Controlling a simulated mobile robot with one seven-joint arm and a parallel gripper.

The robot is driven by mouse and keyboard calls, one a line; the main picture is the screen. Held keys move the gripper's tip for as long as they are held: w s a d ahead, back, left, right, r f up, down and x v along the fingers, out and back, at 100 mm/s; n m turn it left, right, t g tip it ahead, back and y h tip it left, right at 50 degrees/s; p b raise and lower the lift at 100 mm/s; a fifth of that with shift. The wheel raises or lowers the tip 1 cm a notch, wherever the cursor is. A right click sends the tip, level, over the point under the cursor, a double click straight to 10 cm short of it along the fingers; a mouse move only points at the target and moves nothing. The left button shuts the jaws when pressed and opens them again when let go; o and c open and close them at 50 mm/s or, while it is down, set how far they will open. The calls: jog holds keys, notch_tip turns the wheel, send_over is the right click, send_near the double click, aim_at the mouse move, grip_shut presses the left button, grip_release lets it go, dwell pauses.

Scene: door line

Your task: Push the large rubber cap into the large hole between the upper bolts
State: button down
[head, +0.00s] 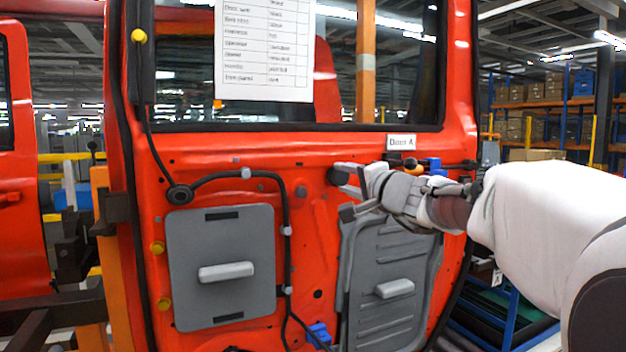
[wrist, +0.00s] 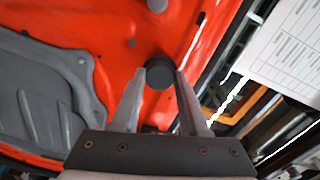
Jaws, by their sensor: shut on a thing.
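My gripper (head: 345,190) is at the upper middle of the red door's (head: 262,160) inner panel. In the wrist view my gripper (wrist: 160,72) has its two fingers on either side of a dark round rubber cap (wrist: 159,74), shut on it. In the head view the cap (head: 336,177) shows as a dark spot by the upper finger, close to the red panel. I cannot tell whether it touches the panel. The large hole is not visible; the cap and fingers may hide it. A small grey round spot (head: 301,192) sits on the panel to the left.
A grey panel with a handle (head: 220,265) is at lower left. Another grey panel (head: 393,290) is below my gripper. A black cable (head: 286,215) runs down between them. A paper sheet (head: 265,55) hangs over the window. Blue and orange parts (head: 436,166) sit right of my gripper.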

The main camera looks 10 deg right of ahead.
jog(key=shift+x, duration=0.8)
dwell(0.5)
jog(key=shift+c, duration=1.7)
grip_release()
jog(key=shift+s, duration=0.1)
jog(key=b+v, duration=0.4)
jog(key=v, duration=3)
jog(key=shift+r, duration=0.2)
